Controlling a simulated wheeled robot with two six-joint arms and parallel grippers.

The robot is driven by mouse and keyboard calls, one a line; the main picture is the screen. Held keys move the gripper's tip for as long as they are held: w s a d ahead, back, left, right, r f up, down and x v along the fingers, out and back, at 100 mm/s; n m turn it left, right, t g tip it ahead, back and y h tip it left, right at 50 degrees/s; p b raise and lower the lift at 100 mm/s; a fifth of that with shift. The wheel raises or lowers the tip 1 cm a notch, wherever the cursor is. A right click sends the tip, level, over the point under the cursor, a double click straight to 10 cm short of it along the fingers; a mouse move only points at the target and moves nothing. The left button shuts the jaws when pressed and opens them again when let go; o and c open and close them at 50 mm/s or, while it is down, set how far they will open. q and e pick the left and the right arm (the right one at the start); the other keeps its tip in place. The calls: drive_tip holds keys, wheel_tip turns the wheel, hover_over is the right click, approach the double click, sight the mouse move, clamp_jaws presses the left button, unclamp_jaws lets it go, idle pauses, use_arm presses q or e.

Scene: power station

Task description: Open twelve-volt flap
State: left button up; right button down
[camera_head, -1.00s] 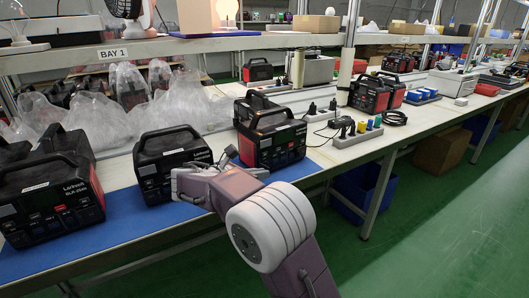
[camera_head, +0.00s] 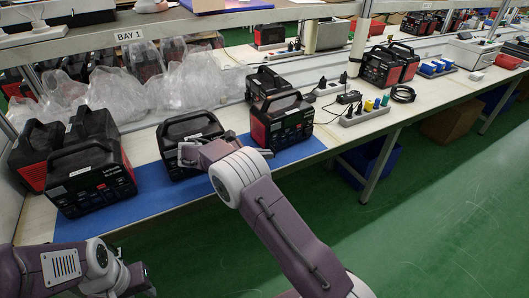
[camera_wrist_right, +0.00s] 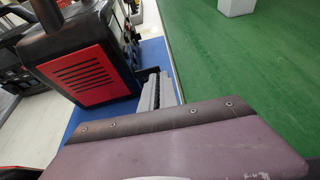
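A black power station (camera_head: 168,137) stands at the middle of the blue mat (camera_head: 150,192). My right gripper (camera_head: 188,153) is at its front face and hides part of it; I cannot tell whether they touch. A twelve-volt flap cannot be made out at this size. In the right wrist view, grey fingers (camera_wrist_right: 158,90) show beyond my purple wrist, beside a power station with a red slotted side (camera_wrist_right: 83,73); their gap is unclear. My left arm shows at the lower left of the head view, but its fingertips cannot be seen.
A black power station (camera_head: 92,178) stands left on the mat, and a red-and-black one (camera_head: 284,120) stands right. Plastic bags (camera_head: 140,92) lie behind. A grey socket strip (camera_head: 364,113) lies to the right. The mat's front strip is bare.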

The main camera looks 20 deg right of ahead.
drive_tip(key=shift+f, duration=0.1)
drive_tip(key=c, duration=1.6)
unclamp_jaws()
drive_tip(key=p+v, duration=0.2)
drive_tip(key=v, duration=0.7)
